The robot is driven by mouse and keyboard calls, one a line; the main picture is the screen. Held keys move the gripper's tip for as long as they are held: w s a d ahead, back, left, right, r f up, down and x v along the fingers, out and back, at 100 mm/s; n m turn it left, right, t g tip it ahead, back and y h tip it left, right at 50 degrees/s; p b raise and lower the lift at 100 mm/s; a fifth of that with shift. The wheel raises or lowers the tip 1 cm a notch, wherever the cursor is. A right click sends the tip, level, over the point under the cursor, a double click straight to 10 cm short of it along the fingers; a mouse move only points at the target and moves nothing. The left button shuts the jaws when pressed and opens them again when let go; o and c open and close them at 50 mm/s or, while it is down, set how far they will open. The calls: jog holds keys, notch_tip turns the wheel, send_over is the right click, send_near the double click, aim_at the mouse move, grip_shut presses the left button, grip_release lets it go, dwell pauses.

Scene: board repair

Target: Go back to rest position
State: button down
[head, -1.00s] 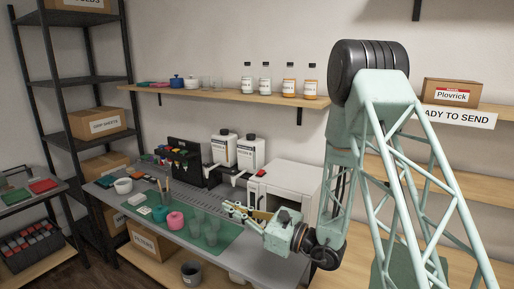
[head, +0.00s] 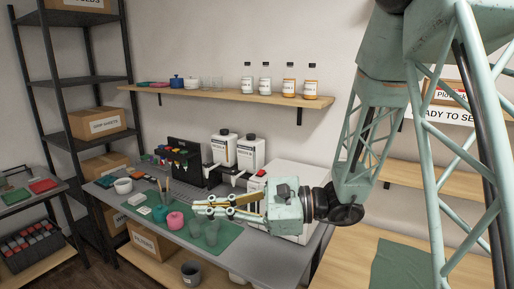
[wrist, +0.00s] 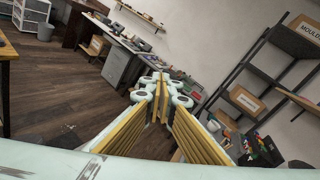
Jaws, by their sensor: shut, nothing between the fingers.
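My gripper (head: 197,206) is pale green with yellow finger pads. In the head view it points left above the workbench, in front of the white box-shaped machine (head: 285,172). It is shut and holds nothing. In the wrist view my gripper (wrist: 158,82) shows its yellow pads meeting at the tips, with open room and the floor beyond them. My wrist and forearm hide part of the white machine and of the bench's right end.
A green mat (head: 174,227) on the workbench carries several cups and a pink pot (head: 176,220). Dispensers with white bottles (head: 224,148) stand behind. A wall shelf (head: 210,92) holds glass bottles. A dark rack (head: 69,103) stands at left. Wooden floor (wrist: 45,90) is clear.

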jog(key=s+d+r+n+g+h, duration=0.15)
jog(key=s+d+n+h, duration=0.3)
jog(key=s, duration=0.75)
jog(key=s+d+r+n+g+h, duration=0.15)
jog(key=s+d+n+h, duration=0.35)
jog(key=s, duration=0.7)
jog(key=s+d+r+n+t+h, duration=0.1)
jog(key=s+d+n+t+h, duration=0.1)
jog(key=d, duration=1)
jog(key=s+d+n+t+h, duration=0.2)
jog(key=s+d+t+h, duration=0.1)
jog(key=d, duration=0.9)
jog(key=shift+s+d+r+n+t+h, duration=0.35)
jog(key=shift+s+h, duration=0.5)
jog(key=shift+h, duration=0.4)
jog(key=c, duration=3.4)
grip_release()
jog(key=shift+c, duration=0.2)
